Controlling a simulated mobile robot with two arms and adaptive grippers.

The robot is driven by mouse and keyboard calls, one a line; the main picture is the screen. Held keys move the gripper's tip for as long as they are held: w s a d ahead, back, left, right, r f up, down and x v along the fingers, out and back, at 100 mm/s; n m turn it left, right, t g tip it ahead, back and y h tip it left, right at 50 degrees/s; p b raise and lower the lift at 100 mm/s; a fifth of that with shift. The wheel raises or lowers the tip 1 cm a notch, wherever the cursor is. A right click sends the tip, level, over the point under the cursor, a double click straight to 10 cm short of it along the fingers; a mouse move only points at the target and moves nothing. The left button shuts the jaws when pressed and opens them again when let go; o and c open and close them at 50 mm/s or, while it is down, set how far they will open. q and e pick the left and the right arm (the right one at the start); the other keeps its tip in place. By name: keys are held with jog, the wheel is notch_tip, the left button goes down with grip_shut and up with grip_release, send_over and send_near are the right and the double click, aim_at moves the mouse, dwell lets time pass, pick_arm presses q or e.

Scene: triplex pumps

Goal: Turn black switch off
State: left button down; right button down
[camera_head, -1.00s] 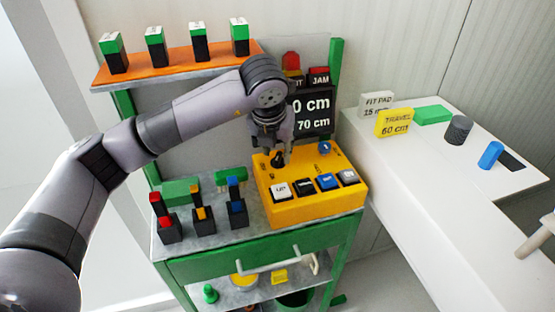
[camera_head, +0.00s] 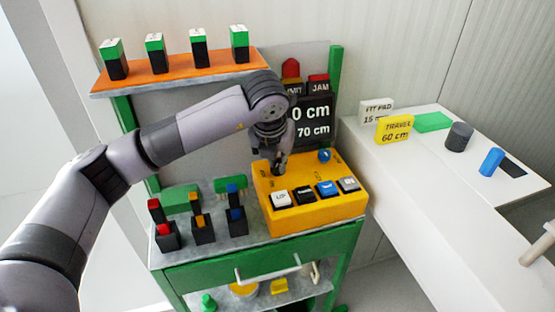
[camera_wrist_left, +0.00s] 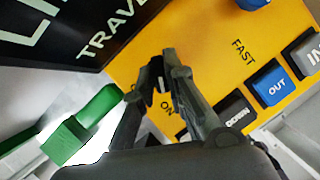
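The yellow control box (camera_head: 318,215) sits on the cart top and also fills much of the left wrist view (camera_wrist_left: 210,40). My left gripper (camera_head: 277,170) points down at the back left of the box, where the black switch stands. In the left wrist view the left gripper's fingertips (camera_wrist_left: 163,62) converge beside the "ON" label. A small dark piece with a light mark, apparently the black switch (camera_wrist_left: 157,71), shows between them. The fingers hide much of it, and I cannot tell whether they grip it. My right gripper is not in view.
White, black and blue buttons (camera_head: 327,188) line the box's front, and a blue knob (camera_head: 324,156) sits at its back. A black display (camera_head: 314,122) stands behind. Small switches (camera_head: 203,230) stand left. A white table (camera_head: 430,160) is at right.

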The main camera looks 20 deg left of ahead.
pick_arm(q)
jog(key=shift+f+m+b, duration=0.25)
jog(key=shift+m+b, duration=0.05)
jog(key=shift+b, duration=0.3)
jog(key=shift+a+r+m+h, duration=0.1)
jog(key=shift+m+h, duration=0.2)
jog(key=shift+m, duration=0.1)
jog(key=c, duration=1.6)
grip_release()
jog(key=shift+c, duration=0.2)
